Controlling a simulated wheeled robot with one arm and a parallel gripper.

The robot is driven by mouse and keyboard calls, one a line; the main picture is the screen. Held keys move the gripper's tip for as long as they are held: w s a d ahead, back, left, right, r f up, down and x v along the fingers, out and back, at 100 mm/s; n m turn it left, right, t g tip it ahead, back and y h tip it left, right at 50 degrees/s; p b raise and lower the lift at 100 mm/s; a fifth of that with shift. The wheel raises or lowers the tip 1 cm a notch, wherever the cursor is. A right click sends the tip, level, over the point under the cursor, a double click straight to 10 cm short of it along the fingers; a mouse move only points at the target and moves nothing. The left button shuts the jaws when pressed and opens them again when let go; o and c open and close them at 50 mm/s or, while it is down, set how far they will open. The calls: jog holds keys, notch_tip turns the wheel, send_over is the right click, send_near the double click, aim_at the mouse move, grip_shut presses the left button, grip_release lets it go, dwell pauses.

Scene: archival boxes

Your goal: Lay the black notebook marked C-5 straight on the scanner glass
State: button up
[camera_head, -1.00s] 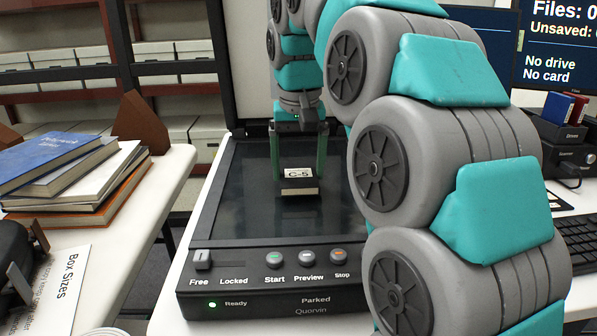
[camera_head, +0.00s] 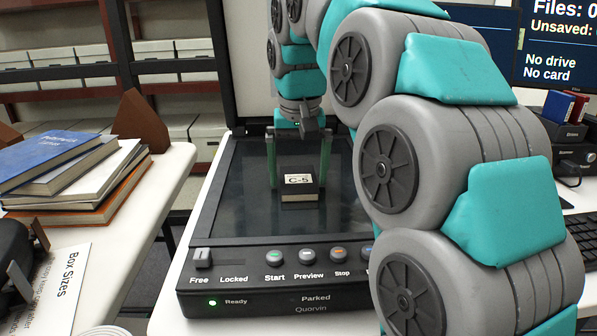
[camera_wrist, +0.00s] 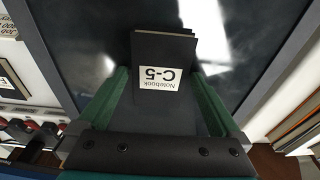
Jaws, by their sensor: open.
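The black notebook (camera_head: 299,195) marked C-5 is on the dark scanner glass (camera_head: 245,215), right of its middle line, with its white label facing up. In the wrist view the notebook (camera_wrist: 160,52) lies between the two green fingers, its label reading upside down. My gripper (camera_head: 298,185) is open, one finger to each side of the notebook. The notebook's edges look roughly in line with the scanner's; whether it lies fully flat on the glass I cannot tell.
The scanner's front panel (camera_head: 285,258) has a slider at Free, several buttons and a green Ready light. Its raised lid (camera_head: 245,60) stands behind. A stack of books (camera_head: 75,170) is on the left table. A monitor (camera_head: 560,50) and keyboard (camera_head: 580,230) are at the right.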

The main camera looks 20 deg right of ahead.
aim_at(299, 183)
jog(key=shift+r, duration=0.2)
jog(key=shift+s+r, duration=0.1)
jog(key=shift+r, duration=0.85)
jog(key=shift+s+a+r+p, duration=0.1)
jog(key=shift+s+r+p, duration=0.15)
jog(key=shift+r+p, duration=0.8)
jog(key=shift+s+r+p, duration=0.2)
jog(key=shift+r+p, duration=0.2)
jog(key=shift+r, duration=1.25)
